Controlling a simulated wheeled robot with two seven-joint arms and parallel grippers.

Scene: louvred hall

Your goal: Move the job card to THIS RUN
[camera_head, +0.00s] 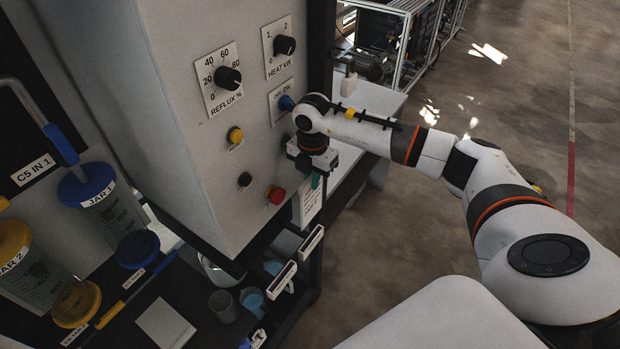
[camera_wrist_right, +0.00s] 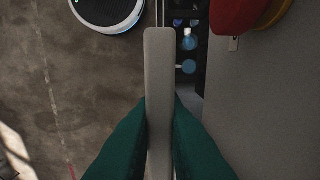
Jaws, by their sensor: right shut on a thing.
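The job card (camera_head: 311,203) is a white card with small print, hanging below my right gripper (camera_head: 314,180) in front of the cabinet's lower right edge. In the right wrist view, the green fingers of the right gripper (camera_wrist_right: 160,125) are shut on the card (camera_wrist_right: 159,75), which shows nearly edge-on as a pale strip. Two white slotted holders, an upper one (camera_head: 311,242) and a lower one (camera_head: 282,280), sit below the card at the rack's edge. I cannot read THIS RUN on either. The card looks apart from both. My left gripper is out of view.
The grey cabinet (camera_head: 215,140) carries knobs and a red button (camera_head: 276,195) close left of the gripper; the red button also shows in the wrist view (camera_wrist_right: 238,14). Jars (camera_head: 105,205) and cups (camera_head: 223,305) stand lower left. Open floor lies to the right.

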